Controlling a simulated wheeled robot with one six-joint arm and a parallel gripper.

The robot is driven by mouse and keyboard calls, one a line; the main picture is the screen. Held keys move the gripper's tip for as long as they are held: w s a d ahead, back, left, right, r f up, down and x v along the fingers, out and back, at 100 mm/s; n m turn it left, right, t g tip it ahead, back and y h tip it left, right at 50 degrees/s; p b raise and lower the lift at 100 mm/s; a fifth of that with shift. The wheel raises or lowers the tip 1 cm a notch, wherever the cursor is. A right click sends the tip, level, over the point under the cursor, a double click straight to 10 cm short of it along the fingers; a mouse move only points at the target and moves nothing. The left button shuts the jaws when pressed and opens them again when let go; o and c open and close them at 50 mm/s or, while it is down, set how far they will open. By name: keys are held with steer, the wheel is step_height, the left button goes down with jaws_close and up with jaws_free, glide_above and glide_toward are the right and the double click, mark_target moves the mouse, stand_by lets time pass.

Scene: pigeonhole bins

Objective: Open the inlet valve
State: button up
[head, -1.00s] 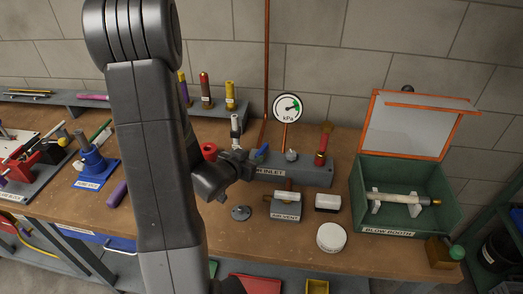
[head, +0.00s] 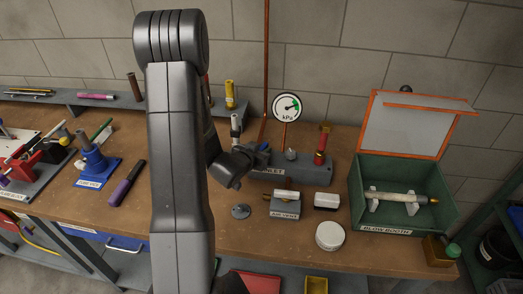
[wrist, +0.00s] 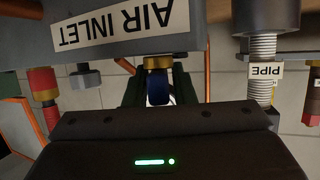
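The air inlet block (head: 312,172) is a grey manifold on the bench, and its AIR INLET label shows upside down in the wrist view (wrist: 124,22). The inlet valve's blue handle (wrist: 157,88) sits below a brass collar (wrist: 157,63) in that view. My gripper (head: 258,152) is at the left end of the block in the head view and hides most of the handle. In the wrist view its dark fingers (wrist: 158,95) stand on either side of the blue handle. Whether they press on it is not clear.
The green blow booth (head: 408,218) stands open at right.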

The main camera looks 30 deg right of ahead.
jaws_close()
steer(key=shift+f+b, duration=0.2)
steer(key=shift+b, duration=0.5)
steer(key=shift+n+t+y+b, duration=0.3)
steer(key=shift+n+t+b, duration=0.25)
steer(key=shift+b, duration=0.6)
steer(key=n+t+y+b, duration=0.1)
steer(key=b, duration=0.3)
steer(key=shift+n, duration=0.25)
steer(key=shift+r+t+b, duration=0.2)
steer(key=shift+t+b, duration=0.15)
steer(key=shift+b, duration=0.1)
steer(key=shift+n, duration=0.3)
steer(key=shift+o, duration=1.9)
jaws_free()
steer(key=shift+a, duration=0.1)
